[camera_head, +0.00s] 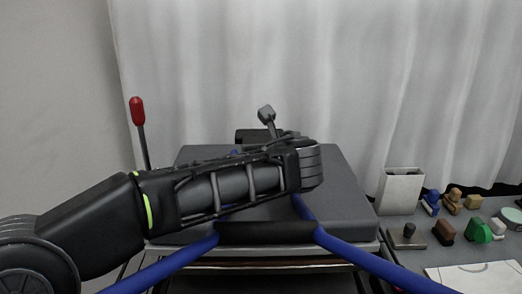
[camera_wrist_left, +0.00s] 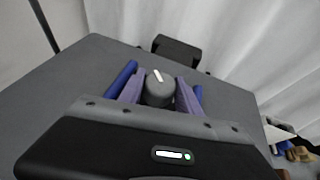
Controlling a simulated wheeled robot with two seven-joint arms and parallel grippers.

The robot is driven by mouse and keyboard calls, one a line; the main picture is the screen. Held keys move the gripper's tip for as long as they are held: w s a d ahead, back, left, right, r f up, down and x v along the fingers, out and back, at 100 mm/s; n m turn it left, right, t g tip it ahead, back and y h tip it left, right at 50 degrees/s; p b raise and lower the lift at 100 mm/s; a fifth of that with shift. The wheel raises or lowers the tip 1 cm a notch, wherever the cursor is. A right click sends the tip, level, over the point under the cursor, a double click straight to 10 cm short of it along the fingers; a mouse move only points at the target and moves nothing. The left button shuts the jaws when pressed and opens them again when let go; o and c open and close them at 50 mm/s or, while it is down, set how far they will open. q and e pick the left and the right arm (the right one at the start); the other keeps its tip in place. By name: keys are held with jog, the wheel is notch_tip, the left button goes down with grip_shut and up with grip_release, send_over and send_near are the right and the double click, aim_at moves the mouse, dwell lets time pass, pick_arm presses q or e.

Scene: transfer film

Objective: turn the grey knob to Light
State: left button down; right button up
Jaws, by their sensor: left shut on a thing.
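The grey knob (camera_wrist_left: 158,84) shows in the left wrist view, round with a white line on its top that tilts a little to the upper left. My left gripper (camera_wrist_left: 160,95) is shut on it, with one purple finger pad on each side. In the head view my left arm reaches in from the left across the grey machine (camera_head: 345,195) and hides the knob and most of the gripper. No Light label can be read in either view. My right gripper is out of view.
A red-tipped lever (camera_head: 137,112) stands at the machine's left, and a grey-headed lever (camera_head: 267,117) behind my wrist. A blue handle with a black grip (camera_head: 265,233) crosses the front. A pale box (camera_head: 400,192) and several small coloured objects stand at right.

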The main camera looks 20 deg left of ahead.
pick_arm(q)
jog(key=shift+n+g+y+p, duration=0.9)
jog(key=shift+n+g, duration=0.1)
jog(key=shift+n, duration=0.1)
jog(key=c, duration=0.8)
grip_release()
jog(key=shift+c, duration=0.2)
jog(key=shift+r, duration=0.15)
notch_tip(320, 180, up, 10)
jog(key=p, duration=0.3)
